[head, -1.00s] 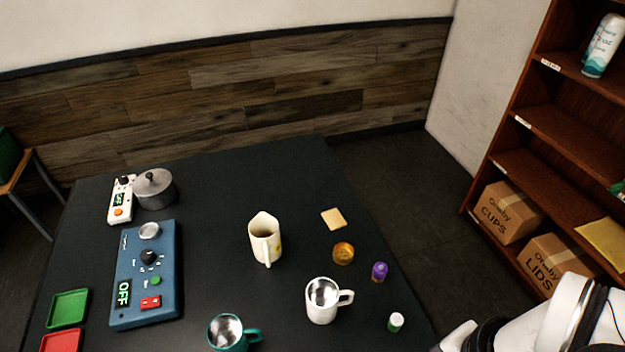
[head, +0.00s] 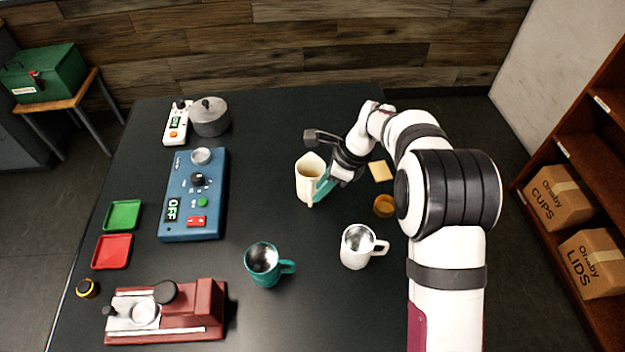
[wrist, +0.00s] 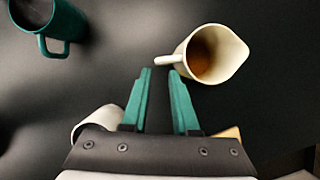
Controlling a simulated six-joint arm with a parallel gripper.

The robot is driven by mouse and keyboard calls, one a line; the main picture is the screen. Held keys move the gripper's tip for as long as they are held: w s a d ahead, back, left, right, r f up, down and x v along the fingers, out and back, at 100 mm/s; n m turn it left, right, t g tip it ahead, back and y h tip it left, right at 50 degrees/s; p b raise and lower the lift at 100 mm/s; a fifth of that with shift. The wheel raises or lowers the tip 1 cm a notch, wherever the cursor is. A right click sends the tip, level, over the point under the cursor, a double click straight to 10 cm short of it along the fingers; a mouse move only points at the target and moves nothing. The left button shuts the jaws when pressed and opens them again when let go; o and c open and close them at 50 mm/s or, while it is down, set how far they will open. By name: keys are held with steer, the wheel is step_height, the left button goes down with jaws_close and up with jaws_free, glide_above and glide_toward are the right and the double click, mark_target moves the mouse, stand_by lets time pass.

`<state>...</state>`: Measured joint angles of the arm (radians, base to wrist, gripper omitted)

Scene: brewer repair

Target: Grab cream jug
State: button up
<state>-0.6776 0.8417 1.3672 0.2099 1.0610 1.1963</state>
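The cream jug (head: 307,181) stands upright on the black table, right of the blue control box. In the wrist view the jug (wrist: 232,50) shows its open mouth with a brownish inside, its spout to the right and its handle pointing left. My gripper (wrist: 160,72) is open, with two teal fingers apart and nothing between them. The jug's handle lies just beyond the fingertips, close to the right one; I cannot tell if they touch. In the head view my gripper (head: 324,187) is at the jug's right side, partly hidden by my wrist.
A white mug (head: 355,250) and a teal mug (head: 262,262) stand nearer the front. An amber jar (head: 383,206) and a tan square (head: 380,171) lie right of the jug. The blue control box (head: 190,205) and a grey pot (head: 210,118) are left. The table between box and jug is clear.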

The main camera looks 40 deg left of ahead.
steer(key=x, duration=0.5)
steer(key=shift+s+f, duration=0.15)
steer(key=shift+s, duration=0.1)
jaws_close()
stand_by(1.0)
